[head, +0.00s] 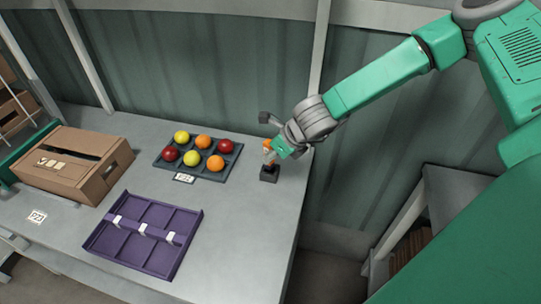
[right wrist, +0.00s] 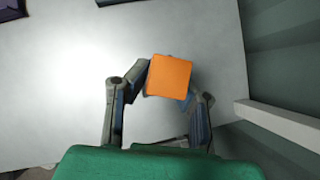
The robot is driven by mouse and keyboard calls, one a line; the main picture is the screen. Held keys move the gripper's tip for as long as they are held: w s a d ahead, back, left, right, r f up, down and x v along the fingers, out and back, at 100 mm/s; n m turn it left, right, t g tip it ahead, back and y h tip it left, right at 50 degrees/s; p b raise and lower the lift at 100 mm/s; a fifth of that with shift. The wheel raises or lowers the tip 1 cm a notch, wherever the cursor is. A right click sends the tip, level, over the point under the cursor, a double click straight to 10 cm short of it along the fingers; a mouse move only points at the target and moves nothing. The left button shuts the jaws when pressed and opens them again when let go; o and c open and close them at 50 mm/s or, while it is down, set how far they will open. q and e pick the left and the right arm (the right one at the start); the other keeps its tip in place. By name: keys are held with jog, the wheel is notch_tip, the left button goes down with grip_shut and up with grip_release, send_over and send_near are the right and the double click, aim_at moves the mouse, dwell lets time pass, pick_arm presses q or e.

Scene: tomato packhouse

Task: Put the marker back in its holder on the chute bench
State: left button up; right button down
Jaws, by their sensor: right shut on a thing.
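My right gripper (head: 273,150) is shut on the marker, above the small dark holder (head: 269,174) near the bench's right edge. The marker's lower end is at or just over the holder; I cannot tell whether it is inside. In the right wrist view the marker and fingers hide the holder. My left gripper is not in view.
A dark tray (head: 238,150) of red, yellow and orange tomatoes lies left of the holder. A purple divided tray (head: 197,228) is at the front and a cardboard box (head: 62,182) at the left. The bench (head: 250,235) is clear in front of the holder; a wall stands behind.

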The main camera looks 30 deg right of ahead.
jog(key=shift+d, duration=0.1)
jog(key=shift+d+f, duration=0.1)
jog(key=shift+d+f+b, duration=0.1)
jog(key=shift+f+b, duration=0.35)
jog(key=c, duration=1.4)
grip_release()
jog(key=shift+r, duration=0.1)
jog(key=shift+a+r, duration=0.1)
jog(key=shift+a, duration=0.1)
